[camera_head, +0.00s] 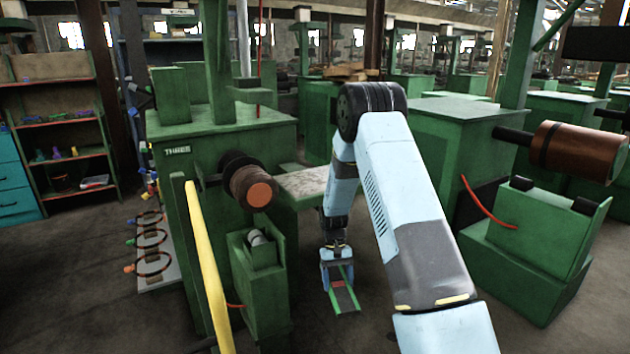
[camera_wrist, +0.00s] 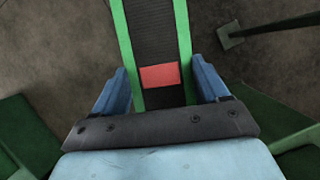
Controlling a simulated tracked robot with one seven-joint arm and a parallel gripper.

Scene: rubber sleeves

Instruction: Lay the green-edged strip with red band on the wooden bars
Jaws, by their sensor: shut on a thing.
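The green-edged strip (camera_head: 345,298) has a dark middle and a red band across it. My gripper (camera_head: 337,268) is shut on it, low between the green machines, with the strip tilted down below the jaws. In the wrist view the strip (camera_wrist: 152,35) runs up out of the picture between the blue fingers of my gripper (camera_wrist: 158,85), its red band close to the jaws. The wooden bars (camera_head: 347,73) appear to be the brown pieces lying on a green machine behind my arm, partly hidden by it.
A green machine marked THREE (camera_head: 215,135) with a roller (camera_head: 250,187) stands left of my gripper. A grey-topped table (camera_head: 305,182) is just behind. A yellow post (camera_head: 207,265) stands at front left. Another machine with a copper roller (camera_head: 580,150) is at right. Floor below my gripper is bare.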

